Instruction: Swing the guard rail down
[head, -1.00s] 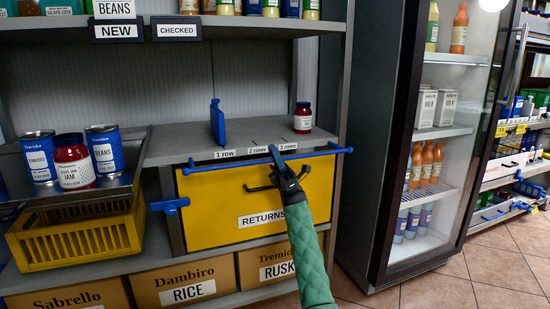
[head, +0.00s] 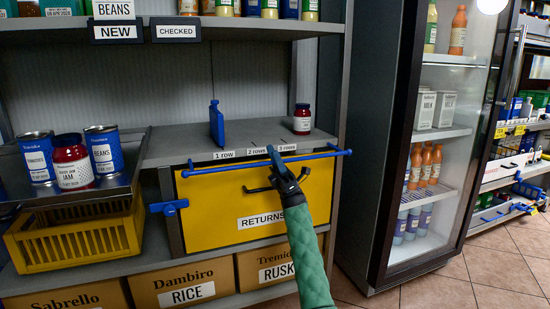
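The guard rail is a blue bar (head: 219,167) running across the front edge of the middle shelf, above the yellow returns front. It looks raised, level with the shelf's front edge. My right gripper (head: 271,155) reaches up from below, with its dark fingers at the middle of the rail. One fingertip stands a little above the bar. The fingers overlap each other in this view, so their gap is hidden, and I cannot tell whether they grip the bar. My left gripper is not in view.
The yellow returns front (head: 215,212) has a black handle. Cans and a jam jar stand on a tray (head: 112,187) at left. A glass-door fridge (head: 377,150) stands at right.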

